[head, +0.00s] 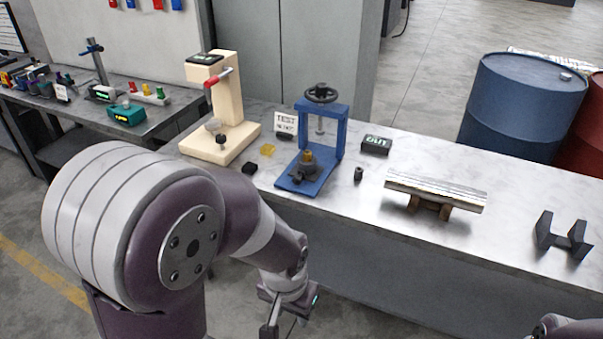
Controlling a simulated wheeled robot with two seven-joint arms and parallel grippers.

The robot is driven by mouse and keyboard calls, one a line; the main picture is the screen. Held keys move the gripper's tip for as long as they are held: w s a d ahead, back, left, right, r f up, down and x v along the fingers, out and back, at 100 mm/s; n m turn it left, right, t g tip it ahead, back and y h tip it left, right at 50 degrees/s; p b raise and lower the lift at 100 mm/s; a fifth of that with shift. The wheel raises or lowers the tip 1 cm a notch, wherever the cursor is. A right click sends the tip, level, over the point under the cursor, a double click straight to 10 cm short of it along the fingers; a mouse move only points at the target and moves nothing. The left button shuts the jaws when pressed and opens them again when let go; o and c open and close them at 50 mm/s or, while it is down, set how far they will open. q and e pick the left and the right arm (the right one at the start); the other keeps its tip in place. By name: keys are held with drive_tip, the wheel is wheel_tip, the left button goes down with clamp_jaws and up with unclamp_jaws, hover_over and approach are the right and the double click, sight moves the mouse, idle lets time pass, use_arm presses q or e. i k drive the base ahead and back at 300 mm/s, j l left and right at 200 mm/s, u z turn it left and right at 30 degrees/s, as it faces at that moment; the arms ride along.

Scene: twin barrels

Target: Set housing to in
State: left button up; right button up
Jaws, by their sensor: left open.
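A blue press (340,125) with a black handwheel stands on the bench, with a small brass-coloured part (307,157) on a dark seat at its base. A small black display (375,145) right of the press appears to read OUT in green. I cannot tell for sure which part is the housing. A small black cylinder (358,174) stands right of the press, and a small black block (250,168) lies left of it. My left gripper (285,325) is open, in front of and below the bench edge, apart from all these parts.
A beige press with a red handle (225,100) stands left, beside a TEST sign (286,122). A silver bar (436,190) rests on a support, and a black bracket (563,236) stands right. Blue (520,105) and red (585,140) barrels stand behind. Bare bench (490,250) lies between bar and bracket.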

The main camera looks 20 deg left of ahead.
sight(310, 171)
drive_tip(key=i+j+u, duration=0.15)
drive_tip(key=u, duration=0.25)
drive_tip(key=i+j+u, duration=0.1)
drive_tip(key=i+u, duration=0.15)
drive_tip(key=u, duration=0.15)
drive_tip(key=i+u, duration=0.2)
drive_tip(key=u, duration=0.15)
drive_tip(key=i+u, duration=0.2)
drive_tip(key=u, duration=0.2)
drive_tip(key=i+l, duration=0.1)
drive_tip(key=i, duration=0.3)
drive_tip(key=i+l+u, duration=0.1)
drive_tip(key=i, duration=0.25)
